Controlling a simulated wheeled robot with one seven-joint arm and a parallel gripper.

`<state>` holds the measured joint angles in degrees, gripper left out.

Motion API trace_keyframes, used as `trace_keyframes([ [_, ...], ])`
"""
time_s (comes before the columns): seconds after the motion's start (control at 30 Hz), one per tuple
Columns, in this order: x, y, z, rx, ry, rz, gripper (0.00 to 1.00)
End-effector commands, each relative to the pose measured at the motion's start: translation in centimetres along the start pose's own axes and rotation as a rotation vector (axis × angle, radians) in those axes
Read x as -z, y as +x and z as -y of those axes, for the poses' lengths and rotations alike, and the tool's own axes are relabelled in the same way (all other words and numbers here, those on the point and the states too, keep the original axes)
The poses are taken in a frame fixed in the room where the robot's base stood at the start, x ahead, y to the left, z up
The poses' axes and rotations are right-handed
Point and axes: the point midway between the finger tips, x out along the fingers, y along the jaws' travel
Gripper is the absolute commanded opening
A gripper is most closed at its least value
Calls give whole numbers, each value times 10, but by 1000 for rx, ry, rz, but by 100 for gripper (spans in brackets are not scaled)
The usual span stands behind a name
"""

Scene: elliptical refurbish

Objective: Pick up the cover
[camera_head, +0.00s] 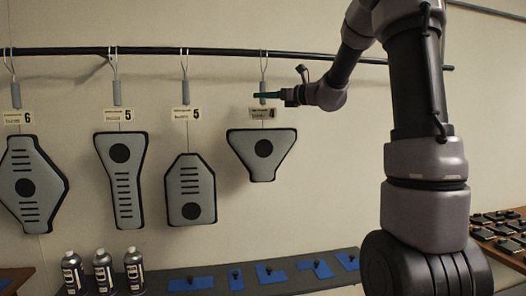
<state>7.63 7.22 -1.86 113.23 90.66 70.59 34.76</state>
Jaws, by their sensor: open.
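Several grey, black-edged covers hang from a dark rail along the wall. The rightmost cover (262,152) is a short, downward-tapering one with a black disc. It hangs on a wire hanger with a grey grip (263,86) and a tag (265,114) marked 4. My gripper is open and the cover hangs upright.
More covers hang to the left: a coffin-shaped one (190,190), a long one (122,178) and a diamond-shaped one (33,187). Below, a grey bench (222,273) holds spray cans (103,271) and blue pieces (270,273). A rack of dark parts (500,235) stands at right.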

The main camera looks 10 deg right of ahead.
Motion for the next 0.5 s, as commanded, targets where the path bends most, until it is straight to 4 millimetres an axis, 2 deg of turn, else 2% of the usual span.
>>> trace_keyframes([
  [0.23, -5, 36, 1, -2, -1, -1, 64],
  [0.5, -5, 44, 1, -1, -1, -1, 64],
])
